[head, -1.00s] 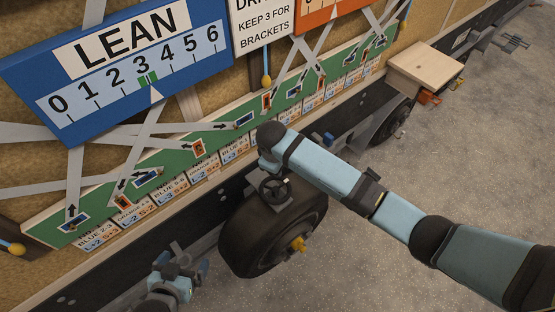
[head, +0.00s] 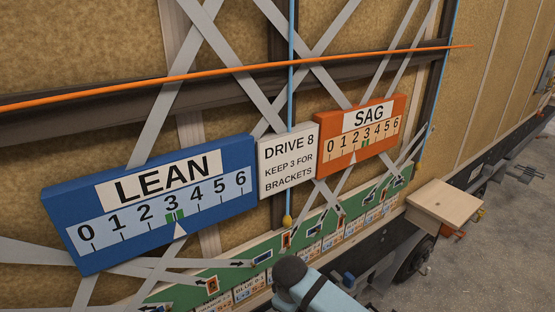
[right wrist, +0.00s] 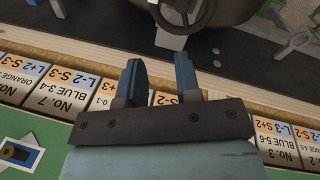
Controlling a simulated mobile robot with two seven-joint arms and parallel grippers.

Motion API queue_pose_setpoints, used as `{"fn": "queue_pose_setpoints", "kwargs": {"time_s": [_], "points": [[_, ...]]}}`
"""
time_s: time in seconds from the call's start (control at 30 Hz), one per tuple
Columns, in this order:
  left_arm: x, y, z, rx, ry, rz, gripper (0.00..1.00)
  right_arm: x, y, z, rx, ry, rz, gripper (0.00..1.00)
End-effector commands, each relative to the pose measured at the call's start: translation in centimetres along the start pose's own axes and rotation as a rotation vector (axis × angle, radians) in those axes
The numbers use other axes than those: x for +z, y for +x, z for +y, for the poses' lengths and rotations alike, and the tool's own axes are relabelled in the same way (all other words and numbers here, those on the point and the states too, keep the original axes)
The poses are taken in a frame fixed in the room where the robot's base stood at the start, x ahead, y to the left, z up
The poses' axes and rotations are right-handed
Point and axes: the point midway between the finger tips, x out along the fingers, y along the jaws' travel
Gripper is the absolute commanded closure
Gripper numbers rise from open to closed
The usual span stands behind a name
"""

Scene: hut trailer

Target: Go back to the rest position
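My right gripper (right wrist: 159,72) shows in the right wrist view with its two dark blue fingers apart and nothing held between them. It is over the row of numbered cards (right wrist: 62,90) and the wooden ledge along the trailer wall. In the head view only part of my right arm shows at the bottom middle, and its gripper is below the picture. My left gripper is not in view.
The wall carries a blue LEAN board (head: 130,215), a white DRIVE 8 sign (head: 288,160) and an orange SAG board (head: 385,112). A green strip (head: 330,222) runs below. A wooden box (head: 443,205) juts out at right. Grey floor (head: 505,205) lies open beyond.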

Motion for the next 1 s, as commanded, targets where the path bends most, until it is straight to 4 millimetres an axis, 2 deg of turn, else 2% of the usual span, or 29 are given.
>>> {"fn": "queue_pose_setpoints", "kwargs": {"time_s": [0.17, 0.37, 0.47, 0.63, 0.8, 0.9, 1.0], "points": [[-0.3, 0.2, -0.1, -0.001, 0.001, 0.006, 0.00, 1.4, 3.1, -3.7, -0.066, 0.087, 0.158, 0.69], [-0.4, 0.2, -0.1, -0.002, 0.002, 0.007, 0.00, 4.9, 6.0, -7.4, -0.105, 0.273, 0.401, 0.69], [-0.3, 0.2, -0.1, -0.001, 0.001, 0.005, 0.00, 7.5, 7.0, -8.7, -0.096, 0.374, 0.504, 0.69], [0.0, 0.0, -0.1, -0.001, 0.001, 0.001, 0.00, 13.3, 7.8, -10.1, -0.034, 0.537, 0.653, 0.69], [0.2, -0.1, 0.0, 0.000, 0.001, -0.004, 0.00, 20.0, 7.3, -10.9, 0.067, 0.657, 0.765, 0.69], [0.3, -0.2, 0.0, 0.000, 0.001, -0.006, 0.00, 23.0, 6.8, -11.2, 0.122, 0.695, 0.807, 0.69], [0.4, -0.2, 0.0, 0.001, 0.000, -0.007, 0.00, 25.0, 6.2, -11.4, 0.160, 0.714, 0.836, 0.69]]}}
